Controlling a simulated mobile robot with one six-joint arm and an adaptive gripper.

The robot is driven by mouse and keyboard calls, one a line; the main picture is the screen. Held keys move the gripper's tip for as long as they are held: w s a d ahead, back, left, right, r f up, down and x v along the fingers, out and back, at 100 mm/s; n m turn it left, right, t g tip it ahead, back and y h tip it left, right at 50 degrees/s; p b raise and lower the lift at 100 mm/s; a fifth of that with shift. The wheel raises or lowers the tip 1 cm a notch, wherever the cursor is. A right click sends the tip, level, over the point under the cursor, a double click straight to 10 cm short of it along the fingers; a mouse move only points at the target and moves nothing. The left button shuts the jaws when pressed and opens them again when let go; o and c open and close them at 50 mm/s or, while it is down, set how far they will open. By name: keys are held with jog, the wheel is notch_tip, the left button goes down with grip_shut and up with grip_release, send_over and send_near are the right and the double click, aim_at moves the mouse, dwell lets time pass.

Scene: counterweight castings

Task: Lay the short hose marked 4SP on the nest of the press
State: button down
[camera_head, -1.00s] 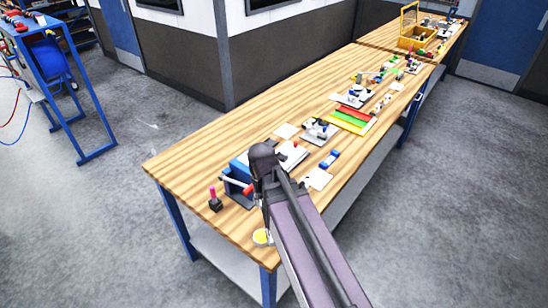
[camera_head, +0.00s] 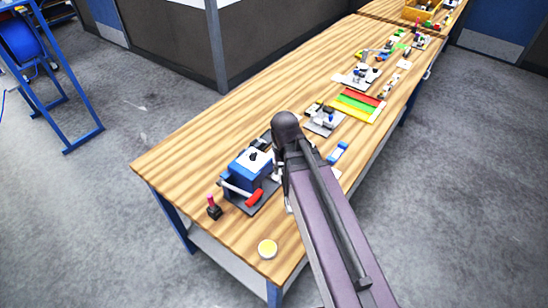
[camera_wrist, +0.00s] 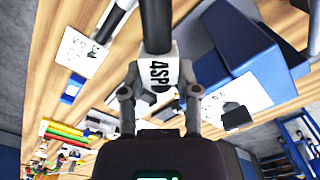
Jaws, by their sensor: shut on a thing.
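The short hose (camera_wrist: 157,25) is black with a white band marked 4SP. In the wrist view my gripper (camera_wrist: 160,92) is shut on it at the band, and the hose points away from the gripper. In the head view the hose and fingers are mostly hidden by my arm. The blue press (camera_head: 248,172), with a red-gripped lever (camera_head: 255,198) and a dark base, stands at the near end of the bench, just left of my arm's end. A blue body, likely the press, shows in the wrist view (camera_wrist: 250,55) right of the hose. I cannot make out the nest.
A small blue part (camera_head: 338,152), a red, green and yellow tray (camera_head: 358,104) and several fixtures lie farther along. The bench's left side is clear.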

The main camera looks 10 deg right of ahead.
jog(key=shift+a, duration=0.15)
jog(key=shift+w+d+f, duration=0.1)
jog(key=shift+w+d, duration=0.15)
jog(key=shift+w, duration=0.3)
jog(key=w+d+f+m+b, duration=0.2)
jog(key=w+d+m+b, duration=0.1)
jog(key=w+d, duration=0.7)
jog(key=w+d+f+m+b, duration=0.2)
jog(key=w+d+m, duration=0.4)
jog(key=w+d, duration=0.4)
jog(key=shift+w+d+f+b, duration=0.25)
jog(key=shift+d+f+b, duration=0.15)
jog(key=shift+d+f, duration=0.45)
jog(key=a, duration=0.5)
jog(key=a+f+b, duration=0.1)
jog(key=a, duration=0.8)
jog(key=shift+s+a+f, duration=0.15)
jog(key=shift+s+a, duration=0.1)
jog(key=shift+a, duration=0.15)
